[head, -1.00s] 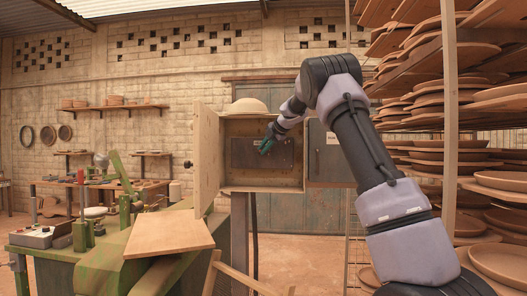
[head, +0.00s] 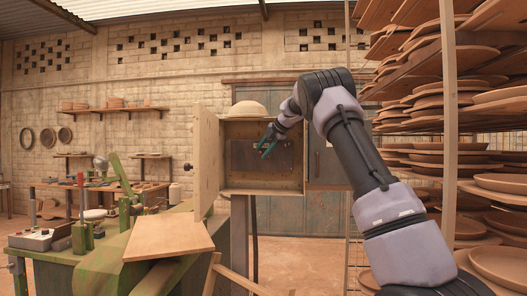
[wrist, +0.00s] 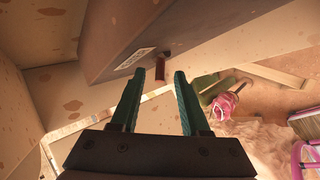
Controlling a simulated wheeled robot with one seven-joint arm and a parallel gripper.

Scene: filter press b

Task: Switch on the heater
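A wooden cabinet (head: 206,160) stands open at the centre of the head view, its door swung out to the left. A dark panel (head: 240,155) is inside it; what seems to be the same panel shows in the wrist view (wrist: 185,28), with a white label (wrist: 136,58). A small dark red part (wrist: 164,69), possibly a switch, shows beside the label, between my fingertips in the picture. My gripper (head: 267,148) is in front of the panel. Its green fingers are apart and empty in the wrist view (wrist: 159,75). I cannot tell whether they touch the red part.
A bowl (head: 248,108) sits on top of the cabinet. A tall rack of clay plates (head: 440,147) stands close on the right. A green bench (head: 60,262) with a control box (head: 38,240) and a tilted wooden board (head: 168,236) are at the lower left.

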